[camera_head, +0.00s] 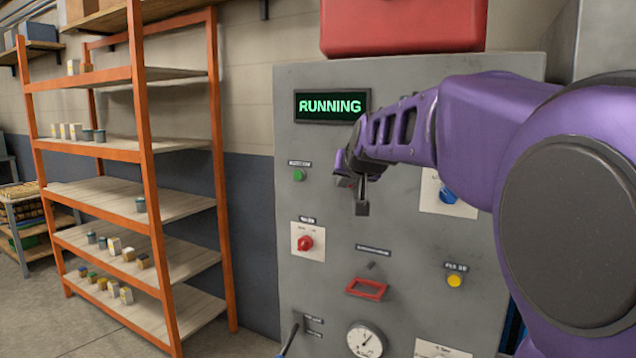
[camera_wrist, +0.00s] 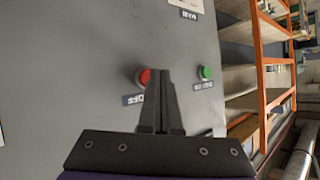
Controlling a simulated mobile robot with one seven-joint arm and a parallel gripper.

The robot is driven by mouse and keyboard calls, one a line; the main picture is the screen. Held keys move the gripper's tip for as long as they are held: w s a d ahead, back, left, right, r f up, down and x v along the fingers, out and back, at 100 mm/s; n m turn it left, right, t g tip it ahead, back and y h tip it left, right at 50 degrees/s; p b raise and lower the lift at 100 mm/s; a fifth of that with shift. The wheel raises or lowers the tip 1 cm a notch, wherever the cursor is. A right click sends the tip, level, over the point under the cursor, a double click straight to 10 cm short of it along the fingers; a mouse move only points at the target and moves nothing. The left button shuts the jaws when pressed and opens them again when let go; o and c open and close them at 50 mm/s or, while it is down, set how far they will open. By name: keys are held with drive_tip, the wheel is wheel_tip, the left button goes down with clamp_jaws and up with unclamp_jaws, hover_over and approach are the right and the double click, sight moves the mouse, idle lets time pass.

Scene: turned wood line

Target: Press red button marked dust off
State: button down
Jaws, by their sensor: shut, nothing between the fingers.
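In the wrist view a red button (camera_wrist: 143,77) sits on the grey panel beside a green button (camera_wrist: 206,72). Its label is upside down, partly covered by a finger and not readable. My gripper (camera_wrist: 161,75) is shut and empty, its tips overlapping the red button's edge in that view; contact cannot be told. In the head view my gripper (camera_head: 362,208) is in front of the panel, right of and below the green button (camera_head: 299,175). The red button beside the green one appears hidden behind my arm there. Another red button (camera_head: 305,243) on a white plate is lower left.
The grey cabinet (camera_head: 283,120) has a RUNNING display (camera_head: 332,105), a blue knob (camera_head: 447,194), a yellow button (camera_head: 454,281), a red frame (camera_head: 367,289) and a gauge (camera_head: 365,341). A red box (camera_head: 403,27) is on top. Orange shelving (camera_head: 147,150) stands at the left.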

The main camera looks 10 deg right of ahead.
drive_tip(key=shift+w+d, duration=0.2)
drive_tip(key=shift+w, duration=0.1)
idle(0.4)
drive_tip(key=shift+s, duration=0.1)
drive_tip(key=shift+s+a, duration=0.45)
drive_tip(key=shift+s, duration=0.1)
drive_tip(key=shift+s+a+r, duration=0.1)
drive_tip(key=shift+s+a, duration=0.65)
drive_tip(key=shift+s, duration=0.3)
drive_tip(key=shift+s+a+r, duration=0.1)
drive_tip(key=shift+s+a, duration=0.65)
drive_tip(key=shift+s, duration=0.3)
drive_tip(key=shift+w, duration=0.1)
